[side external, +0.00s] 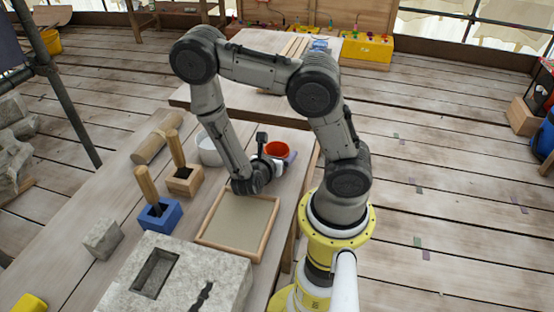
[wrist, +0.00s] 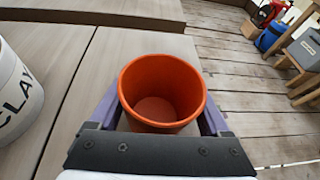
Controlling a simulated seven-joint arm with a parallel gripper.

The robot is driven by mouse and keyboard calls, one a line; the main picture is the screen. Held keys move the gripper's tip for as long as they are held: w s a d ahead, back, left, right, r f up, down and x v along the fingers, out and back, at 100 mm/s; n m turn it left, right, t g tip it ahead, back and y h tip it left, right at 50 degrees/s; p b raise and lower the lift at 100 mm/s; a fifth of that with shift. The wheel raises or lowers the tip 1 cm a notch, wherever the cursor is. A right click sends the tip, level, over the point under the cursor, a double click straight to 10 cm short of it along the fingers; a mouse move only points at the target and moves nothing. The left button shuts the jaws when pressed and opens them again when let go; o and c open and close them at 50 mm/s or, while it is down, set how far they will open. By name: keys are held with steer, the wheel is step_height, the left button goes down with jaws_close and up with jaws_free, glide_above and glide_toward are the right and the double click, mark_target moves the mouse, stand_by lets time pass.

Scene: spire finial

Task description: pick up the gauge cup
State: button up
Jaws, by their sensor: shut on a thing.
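The gauge cup is an orange, open, empty cup (wrist: 162,78), upright in the middle of the wrist view. It also shows in the side external view (side external: 277,148) near the table's far right part. My gripper (wrist: 162,118) has its purple fingers on the left and right sides of the cup, shut on it. In the side external view my gripper (side external: 278,156) is partly hidden by my own wrist. The cup's base is hidden, so I cannot tell whether it touches the table.
A white tub marked CLAY (wrist: 18,95) stands left of the cup. A wood-framed tray (side external: 238,226), a blue block with a wooden handle (side external: 160,215), a brown one (side external: 184,180) and a carved stone block (side external: 180,280) occupy the table. Another table (side external: 290,45) stands behind.

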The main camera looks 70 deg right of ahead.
steer(key=shift+r, duration=0.2)
steer(key=shift+r, duration=7.2)
steer(key=w+d, duration=0.1)
steer(key=w, duration=3.1)
step_height(320, 180, down, 8)
steer(key=shift+s, duration=0.15)
steer(key=shift+s+f+m+t, duration=0.25)
steer(key=shift+s+f+m, duration=0.05)
steer(key=shift+f, duration=0.25)
steer(key=shift+s+f+m+t, duration=0.25)
steer(key=shift+s+f+m, duration=0.05)
steer(key=shift+f, duration=0.2)
steer(key=s+r+m+t, duration=0.3)
steer(key=s+r+m, duration=0.1)
steer(key=r, duration=0.8)
steer(key=shift+a+m+h, duration=0.15)
steer(key=shift+m+h, duration=0.25)
steer(key=shift+m, duration=0.2)
